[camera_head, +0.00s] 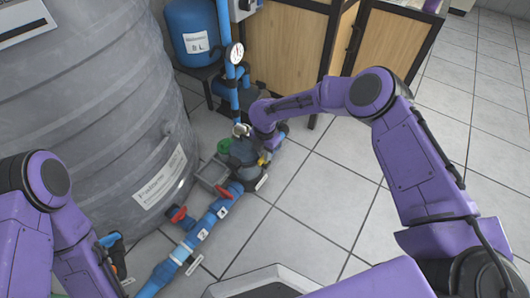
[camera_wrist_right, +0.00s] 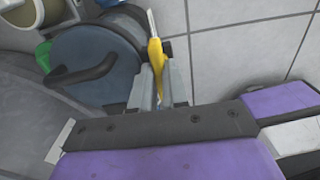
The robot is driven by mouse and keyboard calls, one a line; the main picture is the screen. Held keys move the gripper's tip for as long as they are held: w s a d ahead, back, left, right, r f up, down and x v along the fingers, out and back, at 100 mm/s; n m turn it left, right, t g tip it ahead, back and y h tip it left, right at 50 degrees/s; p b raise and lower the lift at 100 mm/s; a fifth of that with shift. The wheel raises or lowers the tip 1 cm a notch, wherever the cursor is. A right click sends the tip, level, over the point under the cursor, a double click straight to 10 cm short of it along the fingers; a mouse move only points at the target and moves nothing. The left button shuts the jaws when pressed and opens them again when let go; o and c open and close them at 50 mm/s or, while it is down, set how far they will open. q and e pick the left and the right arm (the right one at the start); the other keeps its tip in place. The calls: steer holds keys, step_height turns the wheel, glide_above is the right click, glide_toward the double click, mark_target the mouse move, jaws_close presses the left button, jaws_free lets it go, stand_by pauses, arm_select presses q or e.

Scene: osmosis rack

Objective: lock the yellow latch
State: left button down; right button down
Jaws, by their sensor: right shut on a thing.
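The yellow latch (camera_wrist_right: 156,55) stands in the wrist view beside a dark round pump housing (camera_wrist_right: 97,68). My right gripper (camera_wrist_right: 160,88) has its two grey fingers closed on the lower part of the latch. The upper part and a pale tip stick out beyond the fingers. In the head view the latch (camera_head: 262,160) is a small yellow spot beside the pump, and my right gripper (camera_head: 266,146) is at it, partly hidden by its own wrist. My left arm enters at the lower left, but its gripper does not show clearly.
A large grey tank (camera_head: 90,110) stands left of the pump. A blue pipe (camera_head: 196,237) with red valve handles (camera_head: 179,214) runs along the floor. A blue vessel (camera_head: 194,32) and a wooden cabinet (camera_head: 287,48) are behind. Tiled floor (camera_head: 310,215) to the right is clear.

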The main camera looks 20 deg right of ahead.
steer(key=m+p, duration=0.2)
steer(key=m, duration=0.1)
steer(key=shift+a+r+p, duration=0.1)
steer(key=shift+r+p, duration=0.05)
steer(key=shift+p, duration=0.2)
steer(key=m+p, duration=0.1)
steer(key=m, duration=0.3)
steer(key=m+p, duration=0.1)
steer(key=m, duration=0.4)
steer(key=shift+m+p, duration=0.3)
steer(key=m, duration=0.4)
steer(key=shift+m, duration=0.4)
steer(key=shift+a+m, duration=0.1)
steer(key=shift+m, duration=0.2)
steer(key=c, duration=1.1)
jaws_free()
steer(key=shift+c, duration=0.2)
